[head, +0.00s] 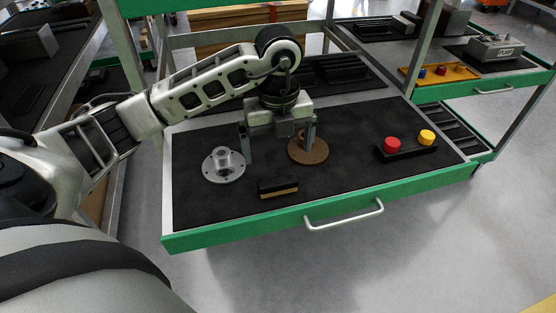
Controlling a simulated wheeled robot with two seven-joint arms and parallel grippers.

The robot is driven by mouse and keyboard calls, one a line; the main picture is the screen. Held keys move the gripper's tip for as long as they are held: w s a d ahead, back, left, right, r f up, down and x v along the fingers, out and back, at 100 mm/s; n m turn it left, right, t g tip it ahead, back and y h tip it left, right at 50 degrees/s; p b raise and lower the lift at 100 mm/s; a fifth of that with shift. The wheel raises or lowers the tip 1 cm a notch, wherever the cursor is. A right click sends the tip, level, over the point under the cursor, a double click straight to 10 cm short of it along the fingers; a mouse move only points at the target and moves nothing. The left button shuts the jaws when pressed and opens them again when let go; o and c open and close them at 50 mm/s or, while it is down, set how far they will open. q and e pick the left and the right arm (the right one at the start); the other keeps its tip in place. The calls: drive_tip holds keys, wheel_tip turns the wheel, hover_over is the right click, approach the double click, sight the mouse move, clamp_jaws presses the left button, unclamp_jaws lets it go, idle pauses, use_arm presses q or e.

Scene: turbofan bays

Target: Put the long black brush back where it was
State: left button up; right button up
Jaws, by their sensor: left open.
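The black brush (278,187), a dark block with a tan strip along its front lower edge, lies on the dark mat of the pulled-out drawer (335,190), near the front edge. My left gripper (278,153) points down over the drawer, just behind the brush. Its two fingers are spread wide with nothing between them, and it appears apart from the brush. One finger is near the metal flange, the other in front of or over the brown disc; whether it touches the disc I cannot tell. My right gripper is out of view.
A grey metal flange (223,166) stands left of the brush. A brown round disc (308,152) lies behind it to the right. A black holder (407,149) with red and yellow knobs is at the right. The drawer's front has a metal handle (345,216).

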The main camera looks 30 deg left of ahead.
use_arm(q)
drive_tip(key=s+d+m+g+h, duration=0.15)
drive_tip(key=s+d+h, duration=0.3)
drive_tip(key=d, duration=0.45)
drive_tip(key=s+d+m+g+h, duration=0.1)
drive_tip(key=s+d+m+h, duration=0.3)
drive_tip(key=d, duration=0.5)
drive_tip(key=w+d+r+n+t+h, duration=0.2)
drive_tip(key=d+r+n+t+h, duration=0.3)
drive_tip(key=r+n+t+h, duration=0.65)
drive_tip(key=w+a+f+n+t+y, duration=0.4)
drive_tip(key=a+f+n+t+y, duration=0.4)
drive_tip(key=n+y, duration=0.4)
drive_tip(key=s+a+f+n+g+y, duration=0.1)
drive_tip(key=s+f+n+g+y, duration=0.1)
drive_tip(key=f, duration=0.6)
drive_tip(key=s+a+f+n+g+y, duration=0.1)
drive_tip(key=s+f+n+g+y, duration=0.1)
drive_tip(key=s+f, duration=0.5)
wheel_tip(320, 180, down, 2)
drive_tip(key=shift+s+a+n+g, duration=0.15)
drive_tip(key=shift+s+n+g, duration=0.05)
drive_tip(key=shift+n+g, duration=0.8)
